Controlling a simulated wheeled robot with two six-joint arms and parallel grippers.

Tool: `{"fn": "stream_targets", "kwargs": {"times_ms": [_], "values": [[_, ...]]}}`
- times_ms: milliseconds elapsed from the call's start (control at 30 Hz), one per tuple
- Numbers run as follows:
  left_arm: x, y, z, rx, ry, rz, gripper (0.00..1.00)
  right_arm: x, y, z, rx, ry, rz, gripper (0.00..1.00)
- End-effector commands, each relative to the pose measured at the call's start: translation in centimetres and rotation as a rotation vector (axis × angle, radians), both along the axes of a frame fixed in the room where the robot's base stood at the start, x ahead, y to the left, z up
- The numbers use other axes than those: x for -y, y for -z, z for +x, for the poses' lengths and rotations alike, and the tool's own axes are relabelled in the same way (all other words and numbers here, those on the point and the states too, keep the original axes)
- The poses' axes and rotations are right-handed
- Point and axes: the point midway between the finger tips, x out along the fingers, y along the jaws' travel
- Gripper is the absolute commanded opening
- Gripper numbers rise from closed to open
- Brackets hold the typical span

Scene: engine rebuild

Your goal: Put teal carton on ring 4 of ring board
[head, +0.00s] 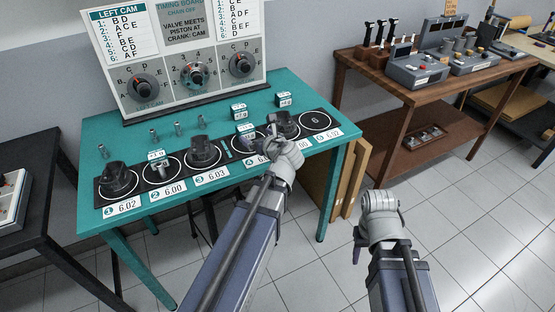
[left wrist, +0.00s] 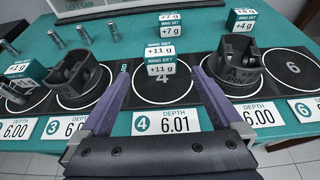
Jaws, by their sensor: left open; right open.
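A teal carton with white "+11 g" labels (left wrist: 160,61) stands at the back part of ring 4 (left wrist: 162,95) in the left wrist view. It also shows in the head view (head: 244,131), just left of my left gripper. My left gripper (head: 268,128) is open over ring 4; its purple fingers (left wrist: 160,72) stand on either side of the carton, with gaps on both sides. The ring board (head: 225,172) is a black strip along the table's front. My right gripper (head: 380,204) is open and empty, off the table's right side.
Other teal cartons, "+7 g" (head: 239,111) and "+4 g" (head: 283,100), stand behind the board; another (head: 156,157) is at ring 2. Black pistons sit on rings 1 (head: 117,180), 3 (head: 203,152) and 5 (left wrist: 235,70). Ring 6 (left wrist: 293,67) is bare. Metal pins (head: 178,128) stand behind.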

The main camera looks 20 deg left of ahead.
Motion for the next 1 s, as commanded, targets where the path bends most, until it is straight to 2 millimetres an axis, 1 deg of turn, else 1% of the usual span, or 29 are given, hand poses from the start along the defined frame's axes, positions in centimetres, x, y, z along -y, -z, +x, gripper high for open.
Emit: {"fn": "stream_targets", "kwargs": {"times_ms": [67,133,167,267,367,400,467,500,567,600,633,700,800,900,1000], "values": [[0.1,0.1,0.0,0.005,-0.005,-0.011,1.0,0.0,0.0,0.0,0.0,0.0,0.0,0.5],[0.7,0.6,-0.3,0.029,-0.028,-0.062,1.0,0.0,0.0,0.0,0.0,0.0,0.0,0.5],[1.2,1.0,-0.5,0.047,-0.048,-0.102,1.0,0.0,0.0,0.0,0.0,0.0,0.0,0.5],[3.7,2.8,-1.7,0.131,-0.153,-0.297,1.0,0.0,0.0,0.0,0.0,0.0,0.0,0.5],[7.2,5.3,-3.5,0.221,-0.315,-0.542,1.0,0.0,0.0,0.0,0.0,0.0,0.0,0.5],[8.7,6.3,-4.4,0.253,-0.392,-0.638,1.0,0.0,0.0,0.0,0.0,0.0,0.0,0.5],[11.1,7.7,-5.8,0.295,-0.518,-0.776,1.0,0.0,0.0,0.0,0.0,0.0,0.0,0.5],[12.8,8.7,-6.9,0.32,-0.613,-0.863,1.0,0.0,0.0,0.0,0.0,0.0,0.0,0.5],[15.6,10.0,-8.8,0.35,-0.767,-0.984,1.0,0.0,0.0,0.0,0.0,0.0,0.0,0.5],[17.4,10.8,-10.1,0.366,-0.873,-1.05,1.0,0.0,0.0,0.0,0.0,0.0,0.0,0.5],[18.7,11.3,-11.0,0.376,-0.953,-1.092,1.0,0.0,0.0,0.0,0.0,0.0,0.0,0.5],[21.5,12.2,-13.3,0.392,-1.13,-1.165,1.0,0.0,0.0,0.0,0.0,0.0,0.0,0.5],[24.6,13.0,-16.1,0.407,-1.351,-1.213,1.0,0.0,0.0,0.0,0.0,0.0,0.0,0.5],[26.9,13.3,-18.3,0.416,-1.513,-1.223,1.0,0.0,0.0,0.0,0.0,0.0,0.0,0.5],[28.2,13.4,-19.6,0.424,-1.61,-1.217,1.0,0.0,0.0,0.0,0.0,0.0,0.0,0.5]]}}
